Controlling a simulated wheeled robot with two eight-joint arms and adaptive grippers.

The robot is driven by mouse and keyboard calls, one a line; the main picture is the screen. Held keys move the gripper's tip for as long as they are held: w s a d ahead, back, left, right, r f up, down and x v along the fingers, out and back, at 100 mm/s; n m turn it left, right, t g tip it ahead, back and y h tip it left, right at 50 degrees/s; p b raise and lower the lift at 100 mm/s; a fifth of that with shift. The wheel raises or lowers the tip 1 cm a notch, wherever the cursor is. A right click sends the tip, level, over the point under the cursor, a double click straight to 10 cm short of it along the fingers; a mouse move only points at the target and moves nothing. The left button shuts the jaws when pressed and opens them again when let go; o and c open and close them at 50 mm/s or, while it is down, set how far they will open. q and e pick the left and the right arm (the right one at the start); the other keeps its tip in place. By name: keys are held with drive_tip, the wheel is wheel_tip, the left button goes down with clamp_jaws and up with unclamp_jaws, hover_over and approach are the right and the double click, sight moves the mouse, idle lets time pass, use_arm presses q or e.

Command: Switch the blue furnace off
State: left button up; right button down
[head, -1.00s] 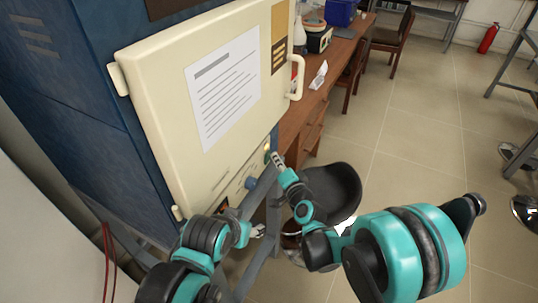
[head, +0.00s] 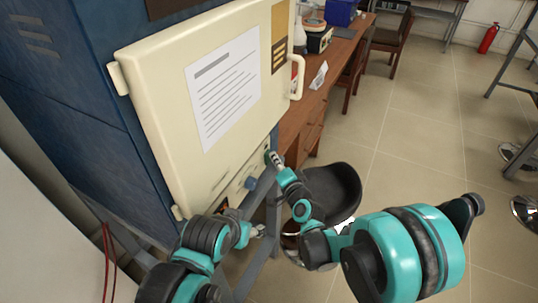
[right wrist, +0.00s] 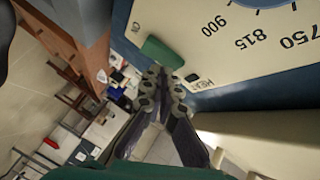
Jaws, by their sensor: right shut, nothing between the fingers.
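The blue furnace (head: 85,95) stands at the left in the head view, with its cream door (head: 165,110) shut. Its control strip below the door carries a blue knob (head: 251,183). In the right wrist view the cream panel (right wrist: 225,55) shows a dial scale with 750, 815 and 900, and a green switch (right wrist: 160,52). My right gripper (right wrist: 153,74) is shut and empty, its tips close to the green switch; I cannot tell whether they touch. It also shows in the head view (head: 274,158). My left gripper (head: 258,230) is low by the furnace stand, too small to read.
A black stool (head: 335,190) stands just beyond my right forearm. A wooden desk (head: 318,95) with boxes and chairs (head: 390,45) lies behind the furnace. The tiled floor at the right is mostly clear, with a red extinguisher (head: 488,38) far back.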

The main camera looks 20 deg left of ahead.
drive_tip(key=shift+s+d+f, duration=0.1)
drive_tip(key=shift+s+d, duration=0.05)
drive_tip(key=shift+d, duration=0.6)
drive_tip(key=d, duration=0.1)
drive_tip(key=d+b, duration=0.1)
drive_tip(key=d, duration=0.1)
drive_tip(key=s+d, duration=0.1)
drive_tip(key=shift+d+f+b, duration=0.3)
drive_tip(key=shift+d+b, duration=0.05)
drive_tip(key=shift+d, duration=0.05)
drive_tip(key=s+d+r+n+g+h, duration=0.2)
drive_tip(key=s+d+r+n, duration=0.2)
drive_tip(key=s+d, duration=0.4)
drive_tip(key=s+d+f+g+h, duration=0.2)
drive_tip(key=s+d+h, duration=0.1)
drive_tip(key=s+d, duration=0.5)
drive_tip(key=s+d+f+n+g+h, duration=0.1)
drive_tip(key=s+d+h, duration=0.3)
drive_tip(key=s+d, duration=0.5)
drive_tip(key=d+f+g, duration=0.1)
drive_tip(key=d, duration=0.2)
drive_tip(key=shift+d+n, duration=0.2)
drive_tip(key=shift+n, duration=0.1)
